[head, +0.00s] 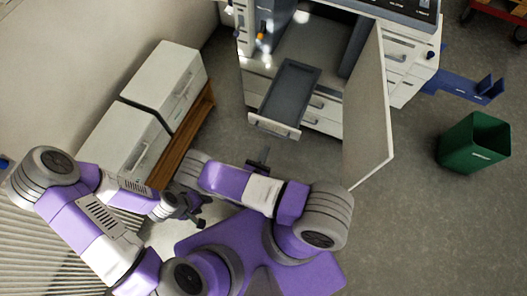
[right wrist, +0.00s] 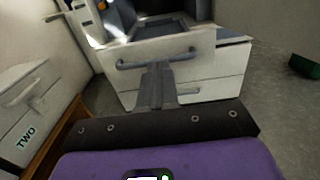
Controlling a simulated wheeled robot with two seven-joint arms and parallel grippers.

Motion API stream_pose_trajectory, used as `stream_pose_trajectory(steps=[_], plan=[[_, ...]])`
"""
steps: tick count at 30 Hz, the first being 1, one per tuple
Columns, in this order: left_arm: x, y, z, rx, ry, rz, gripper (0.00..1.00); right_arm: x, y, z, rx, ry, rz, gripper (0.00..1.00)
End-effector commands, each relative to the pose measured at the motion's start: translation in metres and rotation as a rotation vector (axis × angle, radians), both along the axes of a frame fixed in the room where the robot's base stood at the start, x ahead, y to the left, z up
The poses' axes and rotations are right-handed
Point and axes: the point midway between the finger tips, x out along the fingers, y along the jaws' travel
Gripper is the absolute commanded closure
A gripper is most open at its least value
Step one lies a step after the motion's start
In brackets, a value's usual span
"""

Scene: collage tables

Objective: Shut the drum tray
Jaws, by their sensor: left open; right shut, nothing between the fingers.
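The drum tray (head: 288,88) is a dark grey tray pulled out of the printer, with a pale front panel (head: 274,127). In the right wrist view its front panel (right wrist: 190,45) carries a grey bar handle (right wrist: 130,64). My right gripper (head: 260,156) is shut and empty just in front of the tray front. In the right wrist view its closed fingers (right wrist: 156,70) overlap the middle of the handle; I cannot tell whether they touch it. My left gripper (head: 194,212) is open and empty, lower left, away from the tray.
The printer's large door (head: 372,110) stands open to the right of the tray. White drawer units (head: 165,82) on a wooden stand (head: 185,140) are at the left. A green bin (head: 474,142) and a blue tray (head: 465,88) are at the right. Grey floor is clear between door and bin.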

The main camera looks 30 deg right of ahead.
Motion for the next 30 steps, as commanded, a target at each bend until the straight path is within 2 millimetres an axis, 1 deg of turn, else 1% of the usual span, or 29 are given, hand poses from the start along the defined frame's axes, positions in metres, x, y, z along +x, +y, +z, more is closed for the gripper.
stream_pose_trajectory(steps=[1,6,12,18,30], plan=[[0.0,0.0,-0.004,0.0,0.0,0.0,0.51,0.007,-0.011,-0.001,-0.001,-0.001,-0.006,1.0],[0.0,0.0,-0.011,0.0,0.0,0.0,0.51,0.031,-0.038,-0.002,0.001,-0.001,-0.006,1.0],[0.0,0.0,-0.02,0.0,0.0,0.0,0.51,0.052,-0.063,-0.002,0.001,0.0,-0.006,1.0],[0.0,0.0,-0.023,0.0,0.0,0.0,0.51,0.061,-0.073,-0.001,0.002,0.001,-0.004,1.0],[0.0,0.0,-0.022,0.0,0.0,0.0,0.51,0.062,-0.075,0.0,0.002,0.001,-0.004,1.0]])
